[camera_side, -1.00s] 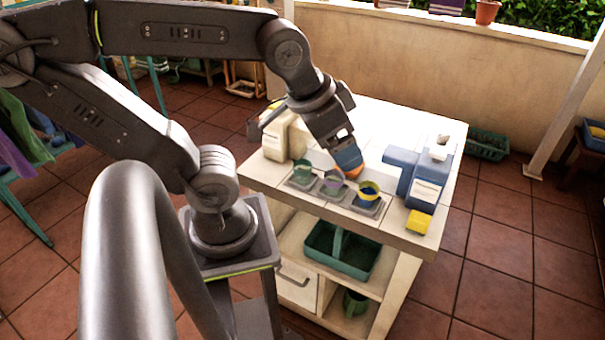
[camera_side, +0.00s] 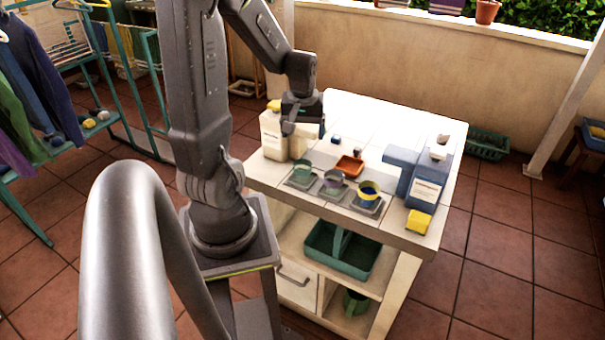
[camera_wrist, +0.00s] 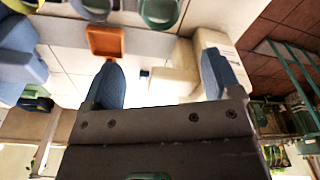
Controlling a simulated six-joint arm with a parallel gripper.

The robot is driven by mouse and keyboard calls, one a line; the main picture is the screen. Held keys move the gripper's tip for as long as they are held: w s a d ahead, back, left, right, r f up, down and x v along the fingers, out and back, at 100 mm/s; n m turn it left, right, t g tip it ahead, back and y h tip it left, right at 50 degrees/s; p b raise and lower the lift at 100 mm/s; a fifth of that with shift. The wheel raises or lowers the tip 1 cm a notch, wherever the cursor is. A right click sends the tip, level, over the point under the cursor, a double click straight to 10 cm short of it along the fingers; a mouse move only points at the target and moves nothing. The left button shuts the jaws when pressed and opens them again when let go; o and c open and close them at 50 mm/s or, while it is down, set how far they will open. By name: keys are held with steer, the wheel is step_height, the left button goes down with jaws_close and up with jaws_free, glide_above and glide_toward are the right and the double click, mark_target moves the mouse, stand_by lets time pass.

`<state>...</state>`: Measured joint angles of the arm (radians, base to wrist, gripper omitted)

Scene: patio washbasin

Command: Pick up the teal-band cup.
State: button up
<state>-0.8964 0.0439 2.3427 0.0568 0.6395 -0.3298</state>
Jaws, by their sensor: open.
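The cup with a teal-green band (camera_side: 301,170) stands upright at the left end of a row of three cups on the counter. It also shows, cut off by the top edge, in the wrist view (camera_wrist: 160,12). My gripper (camera_side: 301,128) is above the counter near the cream bottle, behind and above the teal-band cup and apart from it. In the wrist view, the two blue fingers of my gripper (camera_wrist: 165,78) are spread wide with nothing held between them.
A purple-grey cup (camera_side: 333,184) and a yellow-and-blue cup (camera_side: 369,194) stand to its right. An orange dish (camera_side: 349,166) and small blue-and-white item (camera_side: 336,140) lie behind. The cream bottle (camera_side: 273,136) stands close left; a blue bottle (camera_side: 430,180) stands right.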

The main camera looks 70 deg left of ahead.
glide_above(303, 168)
steer(key=d, duration=0.2)
steer(key=f, duration=0.7)
steer(key=shift+s+f, duration=0.2)
steer(key=shift+f, duration=0.15)
steer(key=f, duration=0.4)
steer(key=shift+s+d+f, duration=0.1)
steer(key=shift+s+f, duration=0.05)
steer(key=shift+s, duration=0.05)
steer(key=shift+f, duration=0.6)
steer(key=c, duration=1)
steer(key=shift+r, duration=0.15)
